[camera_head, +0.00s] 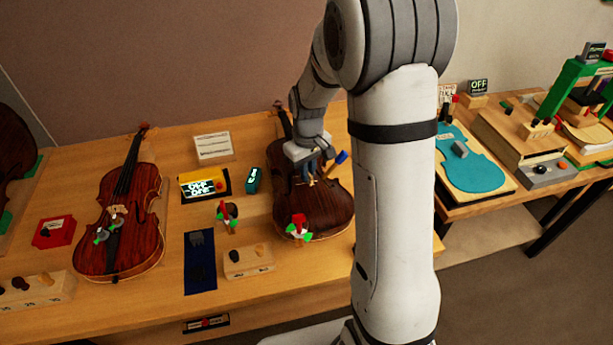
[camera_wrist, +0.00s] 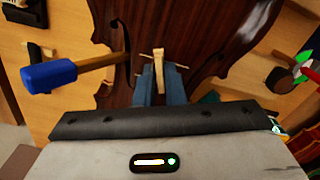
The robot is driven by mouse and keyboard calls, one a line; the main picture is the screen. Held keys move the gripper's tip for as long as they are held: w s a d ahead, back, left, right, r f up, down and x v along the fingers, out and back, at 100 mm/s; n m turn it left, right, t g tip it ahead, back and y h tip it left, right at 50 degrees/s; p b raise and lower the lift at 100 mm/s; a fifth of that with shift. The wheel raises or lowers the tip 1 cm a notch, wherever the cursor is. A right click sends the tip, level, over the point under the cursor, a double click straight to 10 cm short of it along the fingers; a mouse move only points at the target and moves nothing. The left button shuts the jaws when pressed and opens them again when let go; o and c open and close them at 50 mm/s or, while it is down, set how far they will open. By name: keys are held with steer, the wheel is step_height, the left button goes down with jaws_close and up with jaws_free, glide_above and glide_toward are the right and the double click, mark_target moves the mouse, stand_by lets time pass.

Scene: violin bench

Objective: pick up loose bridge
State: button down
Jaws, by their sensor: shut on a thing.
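The loose bridge (camera_wrist: 158,66) is a small, pale tan wooden piece. In the wrist view it stands between the two blue-grey fingers of my gripper (camera_wrist: 159,80), which is shut on it. The dark red-brown violin body (camera_wrist: 200,30) lies behind it. In the head view my gripper (camera_head: 308,165) is over the violin (camera_head: 328,206) at the middle of the bench, with a small pale bit of the bridge at the fingertips. I cannot tell whether the bridge touches the violin top.
A tool with a blue end (camera_wrist: 48,76) and wooden shaft reaches over the violin close by my fingers. A red and green clamp (camera_head: 299,228) sits at the violin's lower edge. Another violin (camera_head: 120,220) lies left. A wooden block (camera_head: 248,262) stands in front.

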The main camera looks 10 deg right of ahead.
step_height(320, 180, up, 9)
steer(key=shift+r+b, duration=0.1)
steer(key=shift+b, duration=0.75)
steer(key=f+n, duration=0.1)
steer(key=f, duration=0.2)
steer(key=f+n, duration=0.2)
steer(key=f, duration=0.1)
steer(key=f+n, duration=0.1)
steer(key=f, duration=0.2)
steer(key=shift+w+a+n+b, duration=0.2)
steer(key=shift+w+n+b, duration=0.1)
steer(key=shift+w+b, duration=0.05)
steer(key=shift+f, duration=0.2)
steer(key=c, duration=1.5)
jaws_free()
steer(key=shift+r, duration=0.1)
